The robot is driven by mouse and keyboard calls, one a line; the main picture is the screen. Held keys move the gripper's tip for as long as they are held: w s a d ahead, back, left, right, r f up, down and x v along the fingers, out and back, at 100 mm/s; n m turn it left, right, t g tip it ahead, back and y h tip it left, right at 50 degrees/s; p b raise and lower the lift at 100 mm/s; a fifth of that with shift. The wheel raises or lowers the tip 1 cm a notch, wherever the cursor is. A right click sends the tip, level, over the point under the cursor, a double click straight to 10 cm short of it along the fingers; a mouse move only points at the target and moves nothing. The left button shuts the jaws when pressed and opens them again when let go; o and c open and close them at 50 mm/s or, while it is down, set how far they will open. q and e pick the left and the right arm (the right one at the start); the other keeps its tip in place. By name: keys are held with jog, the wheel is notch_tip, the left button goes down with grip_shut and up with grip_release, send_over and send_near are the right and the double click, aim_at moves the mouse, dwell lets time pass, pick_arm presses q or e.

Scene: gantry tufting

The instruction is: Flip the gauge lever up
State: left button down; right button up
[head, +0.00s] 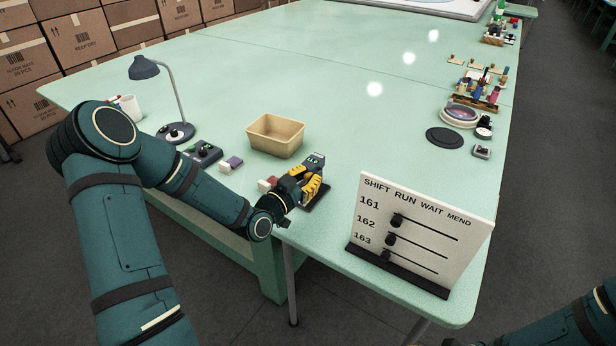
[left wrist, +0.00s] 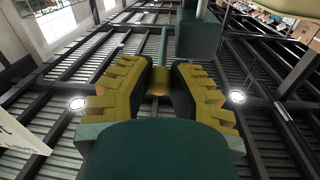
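A small dark grey device (head: 317,160) with green marks on top stands near the table's front edge in the head view, on a dark base (head: 318,197). My left gripper (head: 312,186), with yellow fingers, is right against its front and covers much of it; I cannot tell whether they touch. No lever can be made out clearly. In the left wrist view the two yellow fingers (left wrist: 160,75) stand apart with a gap between them. A small yellow piece (left wrist: 158,83) shows in that gap; I cannot tell what it is. My right gripper is out of view.
A tan bin (head: 276,135) stands behind my left gripper. A white board (head: 420,235) with several black sliders stands to the right. A desk lamp (head: 146,69), a small control box (head: 203,153) and a purple-white block (head: 233,162) are to the left. The table middle is clear.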

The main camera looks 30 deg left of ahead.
aim_at(313, 173)
pick_arm(q)
jog(key=shift+w+r, duration=0.1)
jog(key=shift+r, duration=0.15)
dwell(0.4)
jog(key=r+g+p, duration=0.1)
jog(key=p, duration=0.1)
jog(key=g+p, duration=0.1)
jog(key=shift+w+d+r+p, duration=0.1)
jog(key=shift+w+r+p, duration=0.25)
jog(key=shift+r+p, duration=0.05)
jog(key=shift+w+r+g+y+p, duration=0.2)
jog(key=shift+w+r+g+p, duration=0.05)
jog(key=shift+g+p, duration=0.4)
jog(key=shift+w+r+g+y+p, duration=0.2)
jog(key=shift+w+g+p, duration=0.05)
jog(key=shift+g+p, duration=0.35)
jog(key=shift+w+g+p, duration=0.2)
jog(key=shift+g+p, duration=0.2)
jog(key=shift+g, duration=0.05)
jog(key=c, duration=0.8)
grip_release()
jog(key=shift+c, duration=0.2)
jog(key=shift+s, duration=0.1)
